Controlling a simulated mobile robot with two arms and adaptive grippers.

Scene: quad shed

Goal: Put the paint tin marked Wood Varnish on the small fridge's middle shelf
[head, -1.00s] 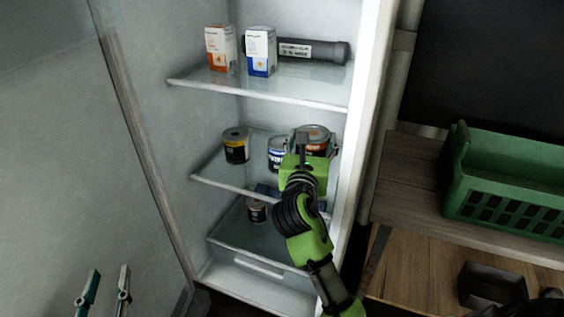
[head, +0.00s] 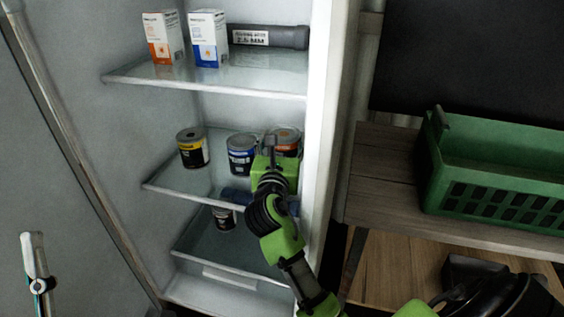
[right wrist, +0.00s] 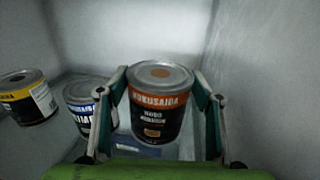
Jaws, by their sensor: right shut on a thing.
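The orange-banded tin (right wrist: 160,104) stands upright between the fingers of my right gripper (right wrist: 162,84), which is shut on it. Its label seems to read Wood Varnish, though the print is blurred. In the head view this tin (head: 287,136) is inside the fridge at the right of the middle shelf (head: 165,182), partly hidden by my right gripper (head: 280,145). I cannot tell whether its base touches the shelf. My left gripper (head: 36,265) shows at the lower left, seen nearly edge-on, away from the fridge shelves; its opening is unclear.
A blue-labelled tin (head: 242,154) stands close left of the held tin, and a yellow-banded tin (head: 192,148) farther left. Two boxes and a dark tube (head: 268,36) are on the upper shelf. Another tin (head: 223,219) is below. The fridge's right wall (head: 325,110) is close.

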